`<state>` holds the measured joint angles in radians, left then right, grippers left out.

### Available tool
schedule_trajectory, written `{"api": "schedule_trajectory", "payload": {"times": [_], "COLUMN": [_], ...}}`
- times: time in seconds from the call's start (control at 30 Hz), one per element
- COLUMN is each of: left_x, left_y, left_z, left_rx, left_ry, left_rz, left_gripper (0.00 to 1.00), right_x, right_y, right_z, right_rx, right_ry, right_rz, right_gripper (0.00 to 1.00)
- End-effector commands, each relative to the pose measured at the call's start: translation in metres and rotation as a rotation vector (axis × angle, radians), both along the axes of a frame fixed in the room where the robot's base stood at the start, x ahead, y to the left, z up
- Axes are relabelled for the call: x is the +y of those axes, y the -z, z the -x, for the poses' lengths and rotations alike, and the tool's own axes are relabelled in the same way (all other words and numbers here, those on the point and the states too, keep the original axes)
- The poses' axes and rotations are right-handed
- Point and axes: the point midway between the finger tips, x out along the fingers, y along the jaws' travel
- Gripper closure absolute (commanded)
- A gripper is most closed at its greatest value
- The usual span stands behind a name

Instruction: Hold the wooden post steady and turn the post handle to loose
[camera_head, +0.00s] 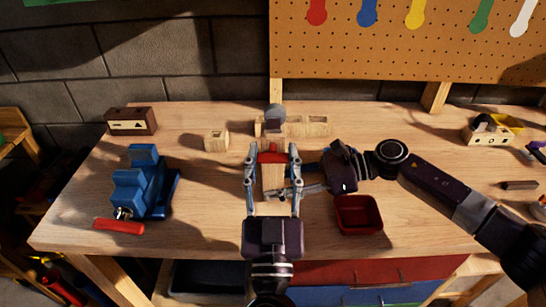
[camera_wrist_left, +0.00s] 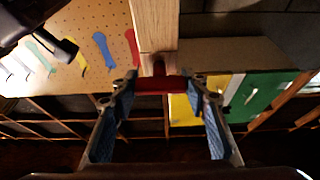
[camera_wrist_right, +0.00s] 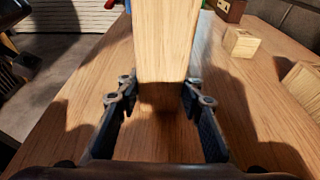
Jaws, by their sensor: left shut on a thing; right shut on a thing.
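The wooden post (camera_head: 272,178) stands on the workbench, with the red post handle (camera_head: 271,157) across its top. My left gripper (camera_head: 272,152) comes from the front and is shut on the handle, one finger at each end. In the left wrist view the red handle (camera_wrist_left: 160,85) spans between the fingers, against the pale wooden post (camera_wrist_left: 155,30). My right gripper (camera_head: 290,180) reaches in from the right, lower down, and is shut on the post. In the right wrist view the post (camera_wrist_right: 166,40) stands between its fingers. The fingers partly hide the post in the head view.
A blue vise (camera_head: 143,185) with a red handle stands at the left. A red tray (camera_head: 358,214) is right of the post, below my right arm. Wooden blocks (camera_head: 305,127) lie behind. A brown box (camera_head: 132,121) is at the back left. A pegboard (camera_head: 420,50) hangs behind.

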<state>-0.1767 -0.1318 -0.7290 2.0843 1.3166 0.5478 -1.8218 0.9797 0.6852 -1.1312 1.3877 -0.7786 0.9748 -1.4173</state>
Motion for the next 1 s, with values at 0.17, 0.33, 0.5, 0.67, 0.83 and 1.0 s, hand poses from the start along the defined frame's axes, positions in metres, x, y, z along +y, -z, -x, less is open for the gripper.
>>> {"api": "schedule_trajectory", "payload": {"times": [0.17,0.33,0.5,0.67,0.83,1.0], "left_x": [0.000,0.000,0.000,0.000,0.000,0.000], "left_y": [0.000,0.001,0.000,0.000,0.001,0.010], "left_z": [0.000,0.000,0.000,0.000,0.002,0.020], "left_rx": [0.001,0.001,0.001,0.000,0.001,0.005], "left_ry": [0.000,0.000,0.001,0.000,0.001,0.001], "left_rz": [0.028,0.029,0.028,0.027,0.026,0.023], "left_gripper": [0.82,0.82,0.40,0.39,0.39,0.39], "right_x": [0.000,0.000,0.000,0.000,0.000,0.000], "right_y": [0.000,0.000,0.000,0.000,0.000,0.000], "right_z": [0.000,0.000,0.000,0.000,0.000,0.000], "right_rx": [0.000,0.000,0.000,0.000,0.000,0.000], "right_ry": [0.000,0.000,0.000,0.000,0.000,0.001], "right_rz": [0.000,0.000,0.000,0.000,0.000,0.000], "right_gripper": [0.79,0.79,0.79,0.79,0.79,0.79]}}
